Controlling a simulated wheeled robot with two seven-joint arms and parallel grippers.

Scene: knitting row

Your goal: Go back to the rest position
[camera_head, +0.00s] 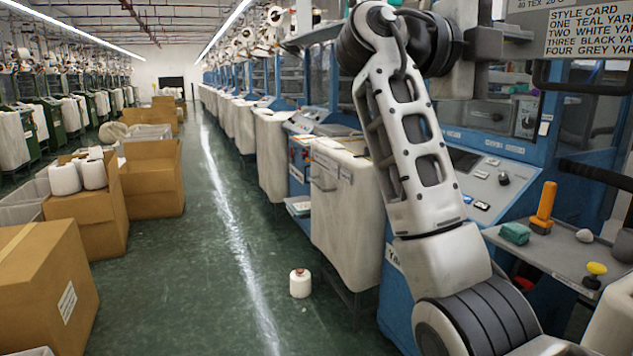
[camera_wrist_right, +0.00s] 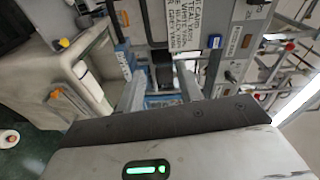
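My right arm rises across the right half of the head view. My right gripper (camera_head: 505,60) is high up, pointing right, beside the style card (camera_head: 590,30) on the knitting machine. In the right wrist view its two grey fingers (camera_wrist_right: 160,92) stand apart, with a dark machine part showing behind the gap. I see nothing held between them. The style card (camera_wrist_right: 182,25) also shows past the fingertips there. My left gripper is out of view.
A machine shelf at right holds a teal block (camera_head: 515,233), an orange-handled tool (camera_head: 545,205) and a yellow knob (camera_head: 596,268). A white yarn cone (camera_head: 300,283) stands on the green floor. Cardboard boxes (camera_head: 45,285) line the left. The aisle between is largely clear.

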